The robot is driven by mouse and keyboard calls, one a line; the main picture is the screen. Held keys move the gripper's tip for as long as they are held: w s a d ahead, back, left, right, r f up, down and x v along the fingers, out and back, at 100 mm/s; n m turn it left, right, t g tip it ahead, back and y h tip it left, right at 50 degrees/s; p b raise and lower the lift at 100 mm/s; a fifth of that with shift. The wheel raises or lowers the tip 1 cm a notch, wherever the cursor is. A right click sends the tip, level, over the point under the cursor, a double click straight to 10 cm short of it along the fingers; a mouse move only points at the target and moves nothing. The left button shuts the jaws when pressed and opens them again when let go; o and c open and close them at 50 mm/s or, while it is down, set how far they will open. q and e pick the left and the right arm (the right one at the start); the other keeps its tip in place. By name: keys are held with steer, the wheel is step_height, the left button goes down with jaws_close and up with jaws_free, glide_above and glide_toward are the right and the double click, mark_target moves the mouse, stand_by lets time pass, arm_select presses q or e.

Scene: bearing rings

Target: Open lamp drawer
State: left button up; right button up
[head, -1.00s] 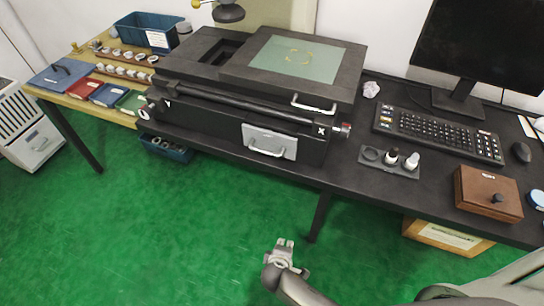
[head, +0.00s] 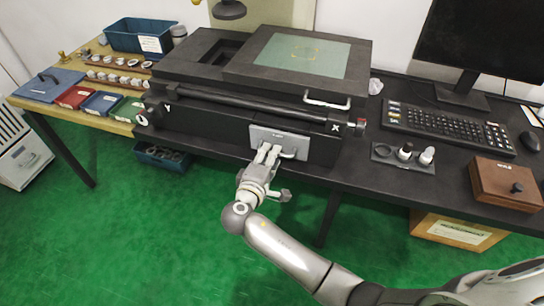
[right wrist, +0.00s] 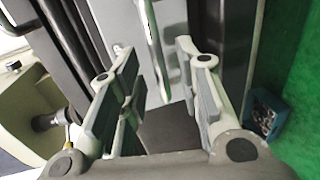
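The lamp drawer is a light grey panel (head: 262,133) on the black machine's front, and it looks flush with that front. Its metal handle (head: 289,155) is partly hidden by my right gripper (head: 268,153), which is up at the panel. In the right wrist view, the right gripper (right wrist: 162,82) has its two fingers spread apart. The handle bar (right wrist: 156,45) lies ahead in the gap between them, with the grey panel (right wrist: 172,22) behind it. I cannot tell whether a finger touches the handle. My left gripper is not in view.
The black machine (head: 205,125) stands on a dark table with another handle (head: 327,102) above the drawer. A keyboard (head: 447,128), a small tray of bottles (head: 385,157) and a brown box (head: 508,186) are to the right. The green floor in front is open.

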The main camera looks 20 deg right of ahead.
steer(key=shift+b+x, duration=0.3)
steer(key=shift+x, duration=0.9)
jaws_close()
